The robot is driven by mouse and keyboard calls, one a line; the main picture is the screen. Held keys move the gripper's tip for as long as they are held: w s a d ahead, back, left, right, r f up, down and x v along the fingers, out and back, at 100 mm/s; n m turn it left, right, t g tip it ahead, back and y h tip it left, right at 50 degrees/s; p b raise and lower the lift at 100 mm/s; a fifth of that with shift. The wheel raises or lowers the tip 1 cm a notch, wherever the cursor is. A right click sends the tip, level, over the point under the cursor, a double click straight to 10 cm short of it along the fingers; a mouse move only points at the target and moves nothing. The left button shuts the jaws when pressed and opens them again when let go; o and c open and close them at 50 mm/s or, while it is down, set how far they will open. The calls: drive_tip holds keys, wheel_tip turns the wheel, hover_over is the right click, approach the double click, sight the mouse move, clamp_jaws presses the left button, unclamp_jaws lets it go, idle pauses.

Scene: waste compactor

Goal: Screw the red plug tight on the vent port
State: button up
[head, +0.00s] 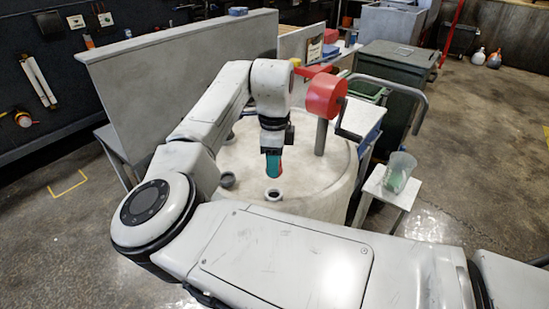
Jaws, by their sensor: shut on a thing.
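My gripper (273,150) points down over the round pale drum top (245,154). It is shut on a small teal piece with a reddish edge (273,168); I cannot tell for sure that this is the red plug. Just below it is a short dark-rimmed round port (273,194), with a visible gap between them. A second grey round fitting (227,180) stands to the left on the drum top. Which of the two is the vent port is not marked. The piece's upper part is hidden by my gripper.
A red cylinder (326,95) on a grey post stands right of my gripper. A pale upright panel (180,65) is behind. A small stand (385,190) with a clear cup (399,170) is at the right, and a dark green bin (395,62) beyond.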

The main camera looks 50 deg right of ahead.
drive_tip(key=shift+f+b, duration=1.25)
drive_tip(key=shift+f, duration=1.6)
drive_tip(key=n, duration=0.5)
drive_tip(key=shift+r, duration=0.1)
drive_tip(key=shift+w, duration=0.1)
drive_tip(key=n, duration=0.2)
drive_tip(key=shift+n, duration=1.6)
